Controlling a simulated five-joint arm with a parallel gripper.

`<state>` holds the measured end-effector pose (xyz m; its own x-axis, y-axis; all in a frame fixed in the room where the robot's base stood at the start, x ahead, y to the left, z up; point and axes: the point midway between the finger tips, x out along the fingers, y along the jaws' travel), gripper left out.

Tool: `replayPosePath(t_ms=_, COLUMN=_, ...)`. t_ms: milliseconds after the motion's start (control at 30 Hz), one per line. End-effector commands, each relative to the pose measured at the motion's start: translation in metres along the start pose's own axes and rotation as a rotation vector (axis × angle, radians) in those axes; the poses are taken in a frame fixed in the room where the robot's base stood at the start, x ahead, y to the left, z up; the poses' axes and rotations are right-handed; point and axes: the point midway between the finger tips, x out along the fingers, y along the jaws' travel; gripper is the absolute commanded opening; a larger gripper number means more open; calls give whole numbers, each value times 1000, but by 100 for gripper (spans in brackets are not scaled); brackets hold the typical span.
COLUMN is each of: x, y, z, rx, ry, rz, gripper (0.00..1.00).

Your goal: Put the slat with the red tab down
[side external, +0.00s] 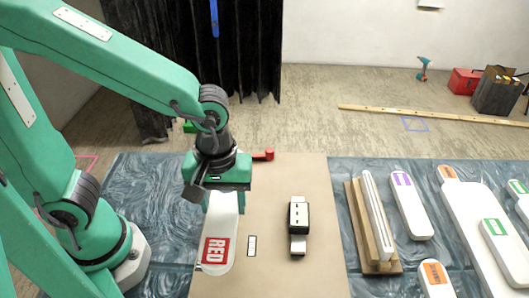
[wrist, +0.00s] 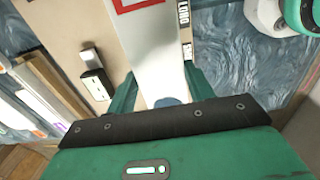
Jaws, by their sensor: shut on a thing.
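The slat with the red tab (side external: 222,222) is a long white slat with rounded ends. Its red tab (side external: 215,251), lettered RED, is at the near end in the side view. My gripper (side external: 220,190) is shut on the slat's far end. In the wrist view the white slat (wrist: 155,55) runs up between the two green fingers of my gripper (wrist: 163,88), and part of the red-edged tab (wrist: 135,4) shows at the top edge. The slat is over the tan board (side external: 270,270); I cannot tell whether it touches it.
A small black-and-white block (side external: 299,217) and a small label (side external: 251,246) lie on the board, right of the slat. A wooden rack (side external: 357,225) holds an upright white slat. Slats with purple (side external: 411,207), orange (side external: 434,283) and green (side external: 504,245) tabs lie farther right.

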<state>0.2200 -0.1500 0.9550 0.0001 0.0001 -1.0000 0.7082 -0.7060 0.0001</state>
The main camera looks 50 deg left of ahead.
Motion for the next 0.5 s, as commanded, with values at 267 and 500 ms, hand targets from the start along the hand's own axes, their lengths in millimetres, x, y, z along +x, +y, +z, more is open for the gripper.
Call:
replayPosePath(t_ms=267, x=18, y=-1, z=-30, rx=-5, ry=-1, rz=-3, gripper=25)
replayPosePath(t_ms=500, x=38, y=-2, z=-62, rx=-5, ry=-1, rz=-3, gripper=25)
